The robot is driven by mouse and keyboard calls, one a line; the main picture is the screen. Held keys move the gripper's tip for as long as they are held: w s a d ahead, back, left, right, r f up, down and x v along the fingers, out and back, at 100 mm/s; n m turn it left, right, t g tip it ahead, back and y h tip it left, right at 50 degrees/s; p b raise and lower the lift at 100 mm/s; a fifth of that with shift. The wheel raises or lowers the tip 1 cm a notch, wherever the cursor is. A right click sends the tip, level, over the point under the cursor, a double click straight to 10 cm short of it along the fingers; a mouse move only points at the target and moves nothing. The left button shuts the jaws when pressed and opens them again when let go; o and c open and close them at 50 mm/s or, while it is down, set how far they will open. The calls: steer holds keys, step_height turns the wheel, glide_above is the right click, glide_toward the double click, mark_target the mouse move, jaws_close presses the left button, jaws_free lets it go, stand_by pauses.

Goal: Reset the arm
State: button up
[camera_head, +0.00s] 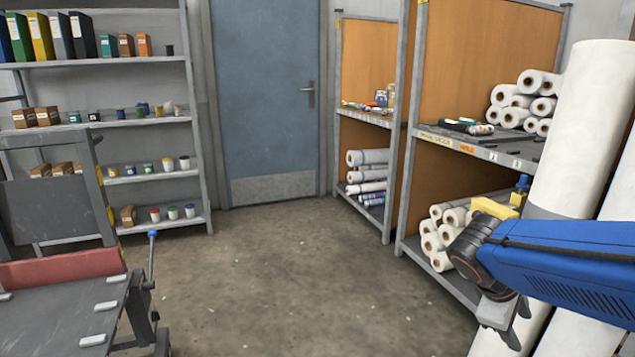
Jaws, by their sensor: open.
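My blue arm reaches in from the right edge of the head view. At its end my gripper (518,326) points downward at the lower right, with its jaws open. I see nothing between its fingers. It hangs in front of the lower part of the tall white rolls and right of the open floor.
A shelf rack (478,150) with white rolls (520,98) stands behind my arm. A tall white roll (585,130) stands at the right. A grey machine (60,320) with a red bar (62,268) is at the left. The floor (290,280) before the blue door (265,90) is clear.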

steer(key=s+a+m+t+y, duration=0.3)
steer(key=s+a+m+y, duration=0.3)
steer(key=a, duration=0.5)
steer(key=s+m, duration=0.2)
steer(key=shift+s+a+y, duration=0.15)
steer(key=shift+s+y, duration=0.15)
steer(key=shift+y, duration=0.1)
